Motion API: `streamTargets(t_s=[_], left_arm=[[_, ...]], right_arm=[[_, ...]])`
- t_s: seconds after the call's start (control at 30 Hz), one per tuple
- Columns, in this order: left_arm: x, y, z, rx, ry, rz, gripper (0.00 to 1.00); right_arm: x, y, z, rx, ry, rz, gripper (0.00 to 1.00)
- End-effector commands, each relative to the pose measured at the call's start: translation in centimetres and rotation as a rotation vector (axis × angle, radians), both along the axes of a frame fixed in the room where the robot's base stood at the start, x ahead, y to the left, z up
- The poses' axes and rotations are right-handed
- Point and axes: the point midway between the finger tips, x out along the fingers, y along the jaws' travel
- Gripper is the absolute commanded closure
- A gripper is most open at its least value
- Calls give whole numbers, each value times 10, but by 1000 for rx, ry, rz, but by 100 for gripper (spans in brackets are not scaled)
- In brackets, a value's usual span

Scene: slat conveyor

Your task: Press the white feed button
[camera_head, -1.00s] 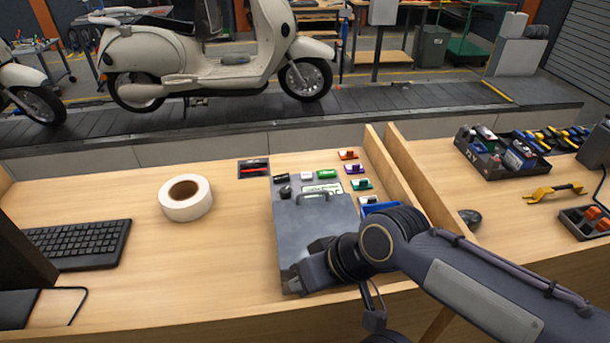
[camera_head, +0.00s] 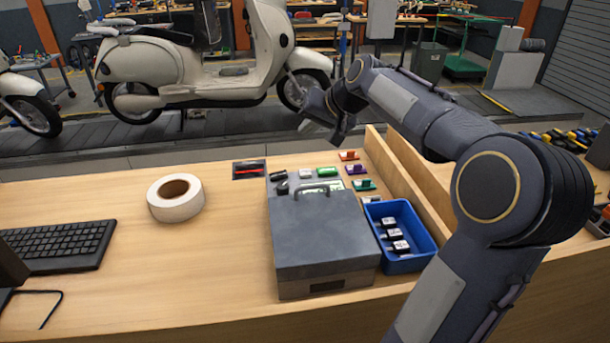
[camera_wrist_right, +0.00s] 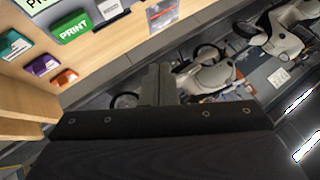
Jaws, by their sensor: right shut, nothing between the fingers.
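The white feed button (camera_head: 306,173) is a small white block at the back of the grey printer box (camera_head: 322,236), left of the green print button (camera_head: 327,171). In the right wrist view the white button (camera_wrist_right: 110,8) is at the top edge, with the green PRINT button (camera_wrist_right: 73,28) beside it. My right gripper (camera_head: 318,112) is shut and empty, raised above and beyond the desk's back edge, apart from the buttons. My left gripper is not in view.
A blue bin (camera_head: 411,262) with small parts stands right of the printer. Coloured blocks lie along the wooden divider (camera_head: 405,178). A tape roll (camera_head: 175,198) and keyboard (camera_head: 58,245) are left. A scooter (camera_head: 200,70) stands on the conveyor behind.

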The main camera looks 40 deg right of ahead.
Motion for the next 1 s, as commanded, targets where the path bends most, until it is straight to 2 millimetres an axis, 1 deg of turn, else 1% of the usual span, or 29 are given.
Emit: streamTargets(t_s=[0.27,0.47,0.57,0.9,1.0], left_arm=[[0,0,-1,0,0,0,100],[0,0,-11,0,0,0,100],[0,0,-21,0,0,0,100],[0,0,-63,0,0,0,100],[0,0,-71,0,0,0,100]], right_arm=[[-1,1,-1,0,1,1,100],[-1,1,-13,0,1,1,100],[-1,1,-24,0,1,1,100],[-1,1,-73,0,1,2,100],[-1,1,-82,0,0,2,100]])
